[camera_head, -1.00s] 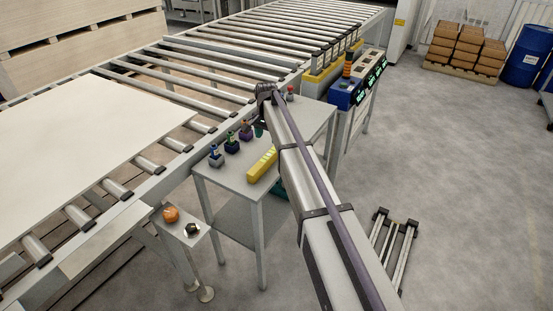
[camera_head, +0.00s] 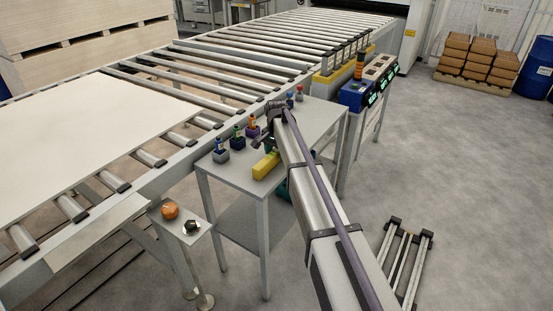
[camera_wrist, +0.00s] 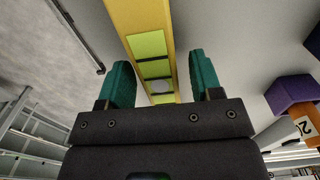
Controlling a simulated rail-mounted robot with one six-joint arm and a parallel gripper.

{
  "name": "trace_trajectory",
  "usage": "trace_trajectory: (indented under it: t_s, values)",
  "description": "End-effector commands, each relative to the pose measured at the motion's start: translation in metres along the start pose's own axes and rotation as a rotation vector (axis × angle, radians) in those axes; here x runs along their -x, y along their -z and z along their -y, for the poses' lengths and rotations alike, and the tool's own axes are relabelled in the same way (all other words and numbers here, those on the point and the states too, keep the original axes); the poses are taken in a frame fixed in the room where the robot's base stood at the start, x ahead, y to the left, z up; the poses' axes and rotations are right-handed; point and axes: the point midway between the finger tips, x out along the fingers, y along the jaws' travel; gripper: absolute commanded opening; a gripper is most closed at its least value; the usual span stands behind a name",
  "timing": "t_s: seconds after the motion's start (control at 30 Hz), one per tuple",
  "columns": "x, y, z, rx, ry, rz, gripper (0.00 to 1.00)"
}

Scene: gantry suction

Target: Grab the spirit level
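The yellow spirit level (camera_head: 265,166) lies on the grey side table (camera_head: 226,172), partly hidden behind my arm in the head view. In the wrist view the spirit level (camera_wrist: 139,18) shows its yellow body with several light-green windows, running from the top edge down between my fingers. My gripper (camera_wrist: 160,72) is open, with one teal finger on each side of the level and a gap to it on both sides. I cannot tell how far the fingertips are above it. In the head view my gripper (camera_head: 263,143) is just over the level's far end and mostly hidden by the arm.
Several small dark holders with coloured tools, such as the left one (camera_head: 221,150), stand along the table's conveyor side. A purple block (camera_wrist: 290,92) and an orange handle show close on the right in the wrist view. A roller conveyor (camera_head: 215,60) runs behind the table.

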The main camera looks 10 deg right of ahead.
Motion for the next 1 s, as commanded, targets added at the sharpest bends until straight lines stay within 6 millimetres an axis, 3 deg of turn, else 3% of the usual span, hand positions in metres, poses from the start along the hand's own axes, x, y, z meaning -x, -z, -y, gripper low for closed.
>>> trace_trajectory:
  t_s: [0.07,0.6,0.87,1.0]
  values:
    - [0.0,0.0,0.0,0.0,0.0,0.0,0.51]
    - [0.0,0.0,0.0,0.0,0.0,0.0,0.01]
    - [0.005,0.0,0.0,0.0,0.0,0.0,0.01]
    - [0.028,0.0,0.0,0.0,0.0,0.0,0.01]
